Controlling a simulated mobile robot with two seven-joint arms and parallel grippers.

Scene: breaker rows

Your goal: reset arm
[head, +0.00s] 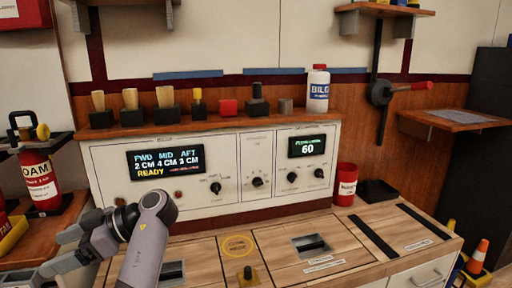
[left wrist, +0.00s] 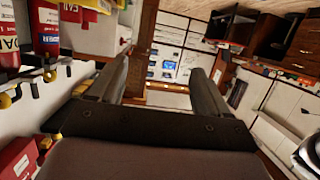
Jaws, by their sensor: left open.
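My left gripper (head: 50,254) is at the lower left of the head view, at the end of my grey arm, with its fingers pointing left. It is in front of the left end of the wooden counter. In the left wrist view its two fingers (left wrist: 160,68) stand wide apart with nothing between them. The gripper is open and empty. My right gripper is in neither view.
A white control panel (head: 228,194) with two displays stands behind the wooden counter (head: 215,252). A red foam extinguisher (head: 40,180) stands at the left, near my gripper. A red can (head: 346,184) stands right.

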